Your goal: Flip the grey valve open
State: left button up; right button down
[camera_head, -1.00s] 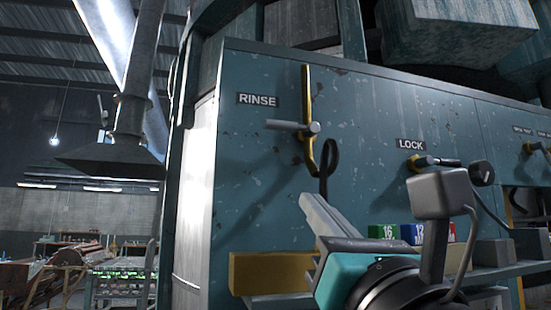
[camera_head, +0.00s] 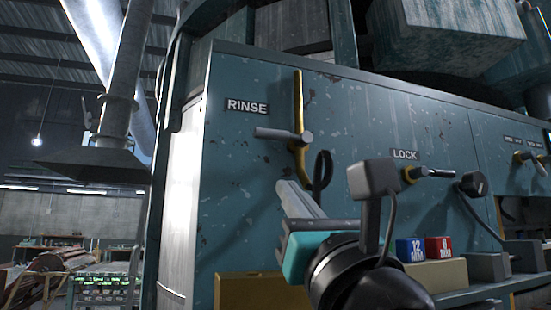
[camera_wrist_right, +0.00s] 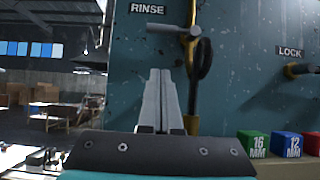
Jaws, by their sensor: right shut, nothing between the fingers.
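A grey valve handle (camera_head: 283,135) sticks out sideways beside the RINSE label on the teal panel, in front of a yellow upright bar (camera_head: 298,100). In the right wrist view, the grey handle (camera_wrist_right: 172,30) shows above the fingers. My right gripper (camera_head: 283,184) is shut and empty, pointing up, just below the handle and apart from it in the picture; its fingers also show in the right wrist view (camera_wrist_right: 160,72). A black loop (camera_head: 322,170) hangs from the yellow bar, close right of the fingers. My left gripper is out of view.
A second grey handle with a yellow base (camera_head: 418,172) is by the LOCK label to the right. A tan block (camera_head: 255,292) sits low at left.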

aim_at(280, 137)
jog(key=shift+w+a+r+p, duration=0.3)
jog(key=shift+w+r+p, duration=0.5)
jog(key=shift+r, duration=0.35)
jog(key=shift+w+a+r+p, duration=0.25)
jog(key=shift+w+r+p, duration=0.3)
jog(key=shift+w+r, duration=0.55)
jog(key=shift+w+a+r+p, duration=0.3)
jog(key=shift+w+r+p, duration=0.4)
jog(key=shift+r, duration=0.55)
jog(key=shift+a+m+h, duration=0.1)
jog(key=shift+m+h, duration=0.3)
jog(key=shift+m, duration=0.1)
